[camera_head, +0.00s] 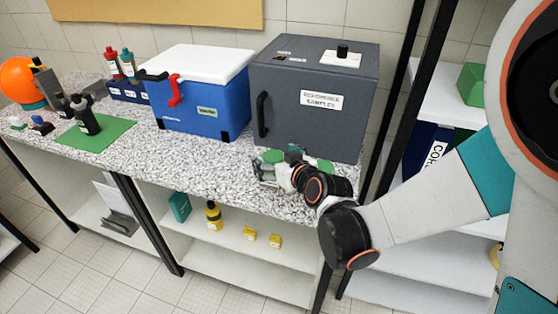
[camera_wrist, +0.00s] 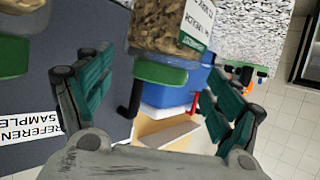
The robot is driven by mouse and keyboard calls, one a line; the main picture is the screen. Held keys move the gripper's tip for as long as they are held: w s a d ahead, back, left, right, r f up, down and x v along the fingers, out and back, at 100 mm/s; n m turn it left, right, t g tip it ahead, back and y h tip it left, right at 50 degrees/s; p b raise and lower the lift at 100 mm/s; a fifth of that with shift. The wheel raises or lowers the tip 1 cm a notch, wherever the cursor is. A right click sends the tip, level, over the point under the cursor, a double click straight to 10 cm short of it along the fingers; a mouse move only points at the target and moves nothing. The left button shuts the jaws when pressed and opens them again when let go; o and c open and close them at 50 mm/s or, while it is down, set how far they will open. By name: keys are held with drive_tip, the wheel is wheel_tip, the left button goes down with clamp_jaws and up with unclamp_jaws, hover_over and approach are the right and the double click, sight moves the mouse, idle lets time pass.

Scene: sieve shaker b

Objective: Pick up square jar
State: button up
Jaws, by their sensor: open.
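A clear jar (camera_wrist: 172,28) with brown contents, a white label and a green lid (camera_wrist: 158,72) shows upside down in the wrist view. It looks square-sided and lies ahead of my gripper (camera_wrist: 158,84), in the gap between the teal fingers. The fingers are spread, and I see no grip on the jar. In the head view its green lid (camera_head: 273,156) shows just behind my gripper (camera_head: 266,173), above the speckled counter's front part; its body is mostly hidden.
A second green-lidded jar (camera_head: 323,165) stands to the right, partly behind my arm; it also shows in the wrist view (camera_wrist: 22,30). A dark grey cabinet (camera_head: 310,95) stands close behind. A blue cooler (camera_head: 203,105) is left of it. The counter (camera_head: 215,168) is clear in front of the cooler.

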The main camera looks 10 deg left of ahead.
sight(267, 153)
drive_tip(key=shift+b+x, duration=0.8)
drive_tip(key=shift+x, duration=2.35)
drive_tip(key=shift+d, duration=0.1)
drive_tip(key=c, duration=1.3)
drive_tip(key=shift+c, duration=0.5)
